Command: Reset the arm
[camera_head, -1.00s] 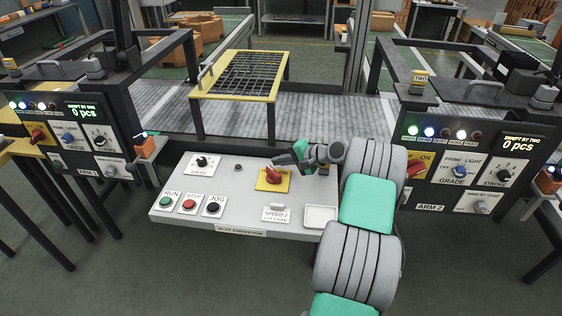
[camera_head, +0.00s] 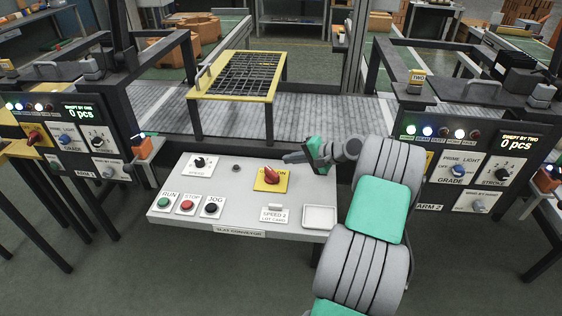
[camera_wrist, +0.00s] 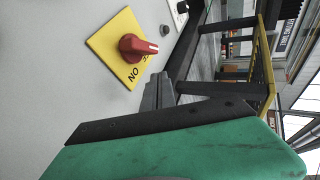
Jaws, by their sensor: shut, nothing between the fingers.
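My gripper (camera_head: 286,158) is shut and empty, above the back right part of the white slat conveyor panel (camera_head: 228,220). In the wrist view its closed fingers (camera_wrist: 158,88) point toward the red rotary switch (camera_wrist: 137,48) on its yellow plate, apart from it. In the head view the red switch (camera_head: 271,174) sits just in front of and left of the fingertips. My arm reaches in from the lower right and covers part of the right control box.
A yellow-framed mesh guard (camera_head: 236,76) stands behind the panel over the grey slat conveyor (camera_head: 322,112). Control boxes flank it, Arm 1 (camera_head: 85,165) on the left and Arm 2 (camera_head: 432,193) on the right. An empty white tray (camera_head: 319,216) sits at the panel's right front.

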